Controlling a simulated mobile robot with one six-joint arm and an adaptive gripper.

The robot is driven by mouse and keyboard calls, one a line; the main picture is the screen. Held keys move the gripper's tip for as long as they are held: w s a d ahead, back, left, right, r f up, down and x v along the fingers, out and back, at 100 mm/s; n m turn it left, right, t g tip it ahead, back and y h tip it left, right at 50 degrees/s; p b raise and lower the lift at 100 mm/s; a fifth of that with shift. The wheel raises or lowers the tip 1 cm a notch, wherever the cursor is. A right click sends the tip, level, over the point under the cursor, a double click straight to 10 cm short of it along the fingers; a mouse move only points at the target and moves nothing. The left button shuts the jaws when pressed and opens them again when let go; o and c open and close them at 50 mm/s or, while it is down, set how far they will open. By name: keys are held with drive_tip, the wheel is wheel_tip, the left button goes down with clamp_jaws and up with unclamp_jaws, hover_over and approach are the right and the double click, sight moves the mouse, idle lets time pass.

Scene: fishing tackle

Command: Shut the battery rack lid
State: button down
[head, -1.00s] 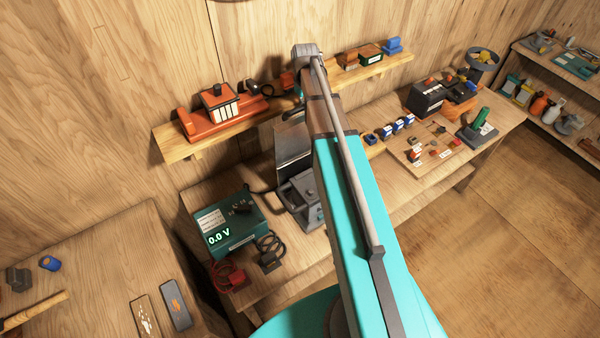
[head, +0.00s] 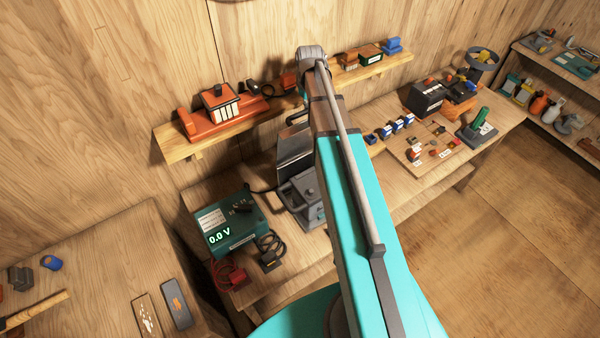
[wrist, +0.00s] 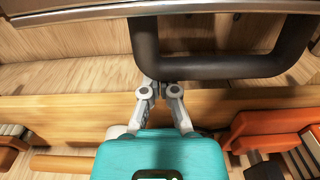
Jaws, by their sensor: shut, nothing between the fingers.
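The battery rack is a grey metal box (head: 304,198) on the bench, partly hidden behind my arm in the head view. Its grey lid (head: 294,146) stands raised at the back, with a dark handle (head: 296,117) at its upper edge. In the wrist view the thick black handle (wrist: 220,67) loops across the upper right, below the lid's edge (wrist: 90,12). My gripper (wrist: 160,87) is shut and empty, its fingertips at the lower left corner of the handle. I cannot tell whether they touch it. In the head view my arm hides the gripper.
A wooden wall shelf (head: 180,152) runs behind the rack, carrying an orange device (head: 212,115) and small items. A green meter (head: 233,222) reading 0.0 V, with cables, stands left of the rack. A board of small parts (head: 425,148) lies to the right.

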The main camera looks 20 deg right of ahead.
drive_tip(key=shift+s+d+r, duration=0.15)
drive_tip(key=shift+s+r, duration=0.05)
drive_tip(key=shift+s, duration=0.6)
drive_tip(key=shift+s+d+r, duration=0.1)
drive_tip(key=shift+s+d, duration=0.05)
drive_tip(key=shift+s, duration=0.55)
drive_tip(key=shift+s+d, duration=0.1)
drive_tip(key=shift+s, duration=0.55)
drive_tip(key=shift+s+d, duration=0.15)
drive_tip(key=shift+s, duration=0.6)
drive_tip(key=shift+s+d, duration=0.15)
drive_tip(key=shift+s, duration=0.55)
drive_tip(key=shift+s+f, duration=0.1)
drive_tip(key=shift+f, duration=0.1)
drive_tip(key=shift+s+d+f+b, duration=0.15)
drive_tip(key=shift+s, duration=0.5)
drive_tip(key=shift+s+d+f+b, duration=0.15)
drive_tip(key=shift+s, duration=0.5)
drive_tip(key=shift+r, duration=0.1)
